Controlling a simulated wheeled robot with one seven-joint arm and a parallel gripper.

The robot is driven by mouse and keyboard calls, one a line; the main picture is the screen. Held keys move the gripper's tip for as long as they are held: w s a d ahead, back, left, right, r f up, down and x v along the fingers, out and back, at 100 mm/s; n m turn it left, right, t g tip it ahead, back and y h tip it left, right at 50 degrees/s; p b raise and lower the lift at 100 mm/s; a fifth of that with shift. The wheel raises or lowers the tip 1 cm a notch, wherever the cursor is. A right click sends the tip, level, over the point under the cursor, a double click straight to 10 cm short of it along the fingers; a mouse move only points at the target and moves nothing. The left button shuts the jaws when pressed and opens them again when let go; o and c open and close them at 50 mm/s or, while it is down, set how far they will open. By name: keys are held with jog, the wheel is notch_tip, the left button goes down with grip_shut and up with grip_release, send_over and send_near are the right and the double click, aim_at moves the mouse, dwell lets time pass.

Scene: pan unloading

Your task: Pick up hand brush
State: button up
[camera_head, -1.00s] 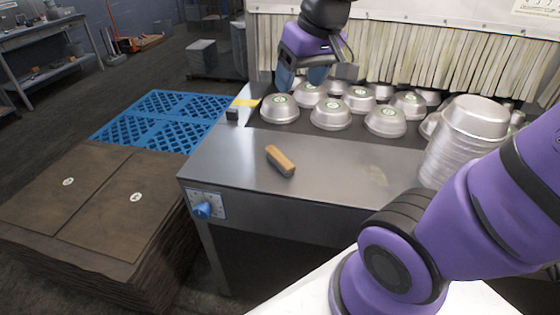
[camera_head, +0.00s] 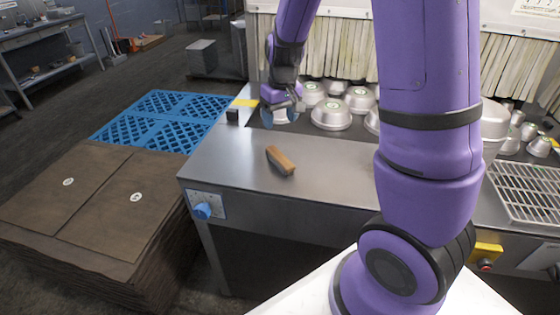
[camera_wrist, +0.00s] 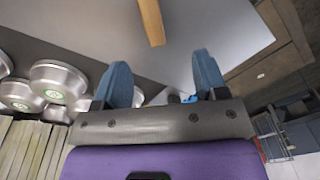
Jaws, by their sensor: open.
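The hand brush (camera_head: 281,160) has a tan wooden back and a darker underside. It lies on the bare steel top of the machine table (camera_head: 225,152), left of the middle of the head view. In the wrist view its wooden end (camera_wrist: 152,22) shows at the top, beyond the fingers. My gripper (camera_head: 281,116) hangs above the back of the table top, behind the brush and apart from it. In the wrist view my gripper (camera_wrist: 162,80) shows two blue fingers spread wide with nothing between them.
Several upturned metal pans (camera_head: 331,115) stand behind and right of my gripper, in front of a strip curtain (camera_head: 350,45). A small black block (camera_head: 232,116) sits at the table's left edge. A wire rack (camera_head: 527,190) is at right. Stacked brown sheets (camera_head: 100,200) stand left.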

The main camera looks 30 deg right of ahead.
send_near(280, 156)
jog(key=shift+g, duration=0.3)
jog(key=f, duration=0.4)
jog(key=shift+w+f, duration=0.25)
jog(key=shift+f, duration=0.1)
jog(key=shift+a+f, duration=0.15)
jog(key=shift+f, duration=2.75)
jog(key=c, duration=1.1)
jog(key=shift+r, duration=0.1)
notch_tip(280, 156, up, 10)
jog(key=shift+f, duration=0.1)
